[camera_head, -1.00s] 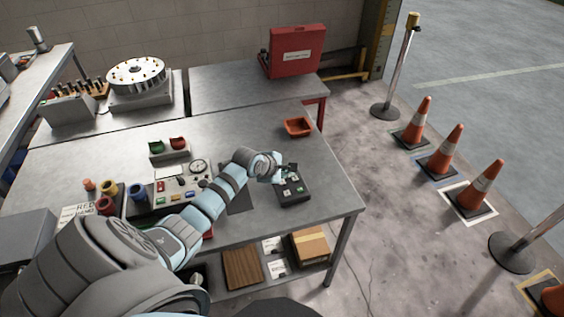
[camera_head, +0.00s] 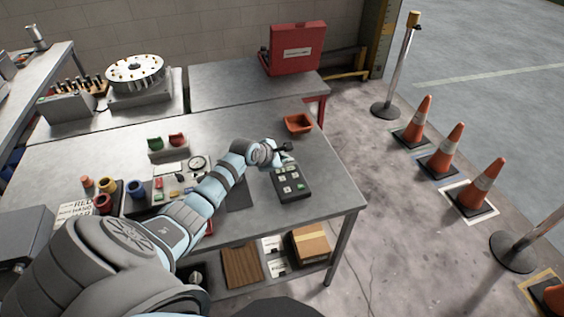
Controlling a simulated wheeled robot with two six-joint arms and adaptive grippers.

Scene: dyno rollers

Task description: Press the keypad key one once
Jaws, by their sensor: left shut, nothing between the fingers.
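The keypad (camera_head: 292,187) is a dark box with several pale and green keys, lying on the metal table near its right front corner. The print on its keys is too small to read, so I cannot tell which is key one. My left gripper (camera_head: 288,148) is shut and empty. It is at the far end of the keypad and looks to be above it, and most of the keys show. Whether it touches the keypad's far edge I cannot tell. My right gripper is not in view.
An orange tray (camera_head: 298,123) sits behind the keypad. A control panel (camera_head: 172,190) with coloured buttons and a gauge lies to the left, under my arm. A red case (camera_head: 296,50) stands on the back table. Bare table lies right of the keypad.

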